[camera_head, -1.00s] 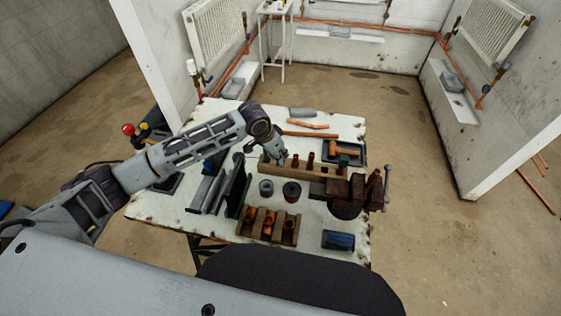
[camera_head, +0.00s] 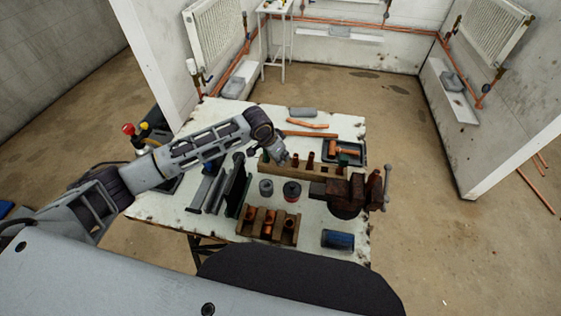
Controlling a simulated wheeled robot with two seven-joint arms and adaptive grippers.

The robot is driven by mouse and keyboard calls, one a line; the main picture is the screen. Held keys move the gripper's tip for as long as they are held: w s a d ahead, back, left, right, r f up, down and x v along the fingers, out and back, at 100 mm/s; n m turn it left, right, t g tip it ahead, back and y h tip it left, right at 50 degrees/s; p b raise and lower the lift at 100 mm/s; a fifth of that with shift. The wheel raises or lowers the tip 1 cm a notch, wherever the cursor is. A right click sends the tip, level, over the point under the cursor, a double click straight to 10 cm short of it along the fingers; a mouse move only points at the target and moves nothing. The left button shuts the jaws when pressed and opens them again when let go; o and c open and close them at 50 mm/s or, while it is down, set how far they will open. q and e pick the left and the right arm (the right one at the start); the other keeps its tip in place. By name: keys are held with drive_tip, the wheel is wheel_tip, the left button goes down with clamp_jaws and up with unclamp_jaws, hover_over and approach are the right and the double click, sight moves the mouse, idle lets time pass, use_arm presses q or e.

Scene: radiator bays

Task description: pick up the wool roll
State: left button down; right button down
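A small grey roll (camera_head: 302,112), which looks most like the wool roll, lies on its side near the back edge of the white worktable (camera_head: 215,120). It is small in the view, so I cannot be sure of its material. My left gripper (camera_head: 284,157) points down over the middle of the table, by the back wooden rack (camera_head: 327,173). It is nearer to me than the grey roll and apart from it. Its fingertips are too small to tell whether they are open. My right gripper is not in view.
A vise (camera_head: 346,193) stands at the table's right edge. A front wooden block (camera_head: 268,226) holds copper fittings. A grey tin (camera_head: 266,187), a red-and-black reel (camera_head: 292,191), a blue roll (camera_head: 338,240) and a dark tray (camera_head: 345,151) stand around. Copper pipes (camera_head: 308,124) lie near the grey roll.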

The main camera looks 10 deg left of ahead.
use_arm(q)
drive_tip(key=shift+r, duration=0.15)
wheel_tip(320, 180, up, 10)
drive_tip(key=shift+f, duration=0.15)
idle(0.7)
idle(0.5)
